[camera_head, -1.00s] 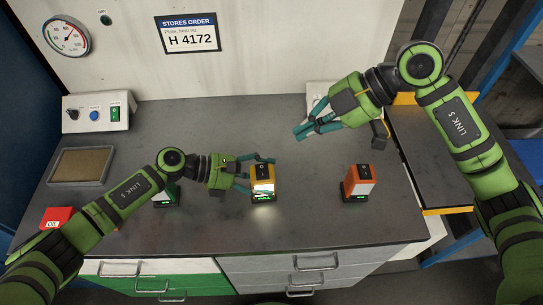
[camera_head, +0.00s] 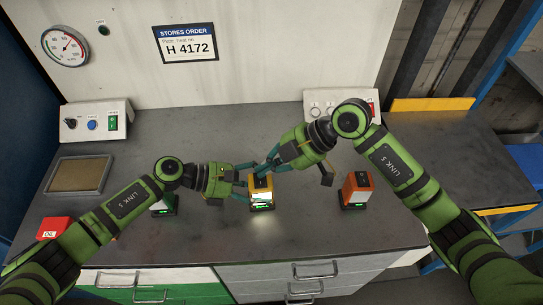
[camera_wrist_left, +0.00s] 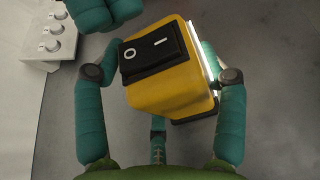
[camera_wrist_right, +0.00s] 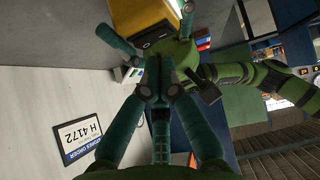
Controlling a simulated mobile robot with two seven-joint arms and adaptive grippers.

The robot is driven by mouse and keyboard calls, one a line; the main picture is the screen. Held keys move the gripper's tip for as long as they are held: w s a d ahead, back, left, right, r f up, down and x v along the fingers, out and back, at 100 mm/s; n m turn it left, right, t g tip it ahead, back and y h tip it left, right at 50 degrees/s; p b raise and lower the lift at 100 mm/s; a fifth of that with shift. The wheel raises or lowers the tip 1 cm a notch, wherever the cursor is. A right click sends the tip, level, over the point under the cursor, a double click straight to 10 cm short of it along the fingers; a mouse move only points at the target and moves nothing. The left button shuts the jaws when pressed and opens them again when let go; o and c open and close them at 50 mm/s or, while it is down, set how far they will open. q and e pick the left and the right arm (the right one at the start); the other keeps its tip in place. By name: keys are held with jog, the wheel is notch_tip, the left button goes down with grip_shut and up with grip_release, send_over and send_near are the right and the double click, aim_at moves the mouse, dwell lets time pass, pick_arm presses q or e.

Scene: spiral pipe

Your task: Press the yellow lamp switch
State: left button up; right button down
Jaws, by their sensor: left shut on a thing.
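The yellow lamp (camera_head: 262,188) stands on the worktop, its front panel glowing and a green display at its base. Its black rocker switch, marked O and I, is on top (camera_wrist_left: 150,47). My left gripper (camera_head: 243,180) is shut on the lamp's body, with fingers on both sides in the left wrist view. My right gripper (camera_head: 268,161) is beside and just behind the lamp's top, its fingers together and empty. Its fingertips also show at the top left of the left wrist view. I cannot tell whether they touch the switch.
A tray (camera_head: 78,175), a red oil box (camera_head: 54,228) and a control box (camera_head: 97,121) are at the left. Another panel (camera_head: 325,103) stands behind.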

jog(key=shift+f, duration=0.35)
jog(key=shift+w+f, duration=0.25)
jog(key=shift+f, duration=0.1)
jog(key=shift+s, duration=0.15)
jog(key=shift+s, duration=0.7)
jog(key=shift+r, duration=0.1)
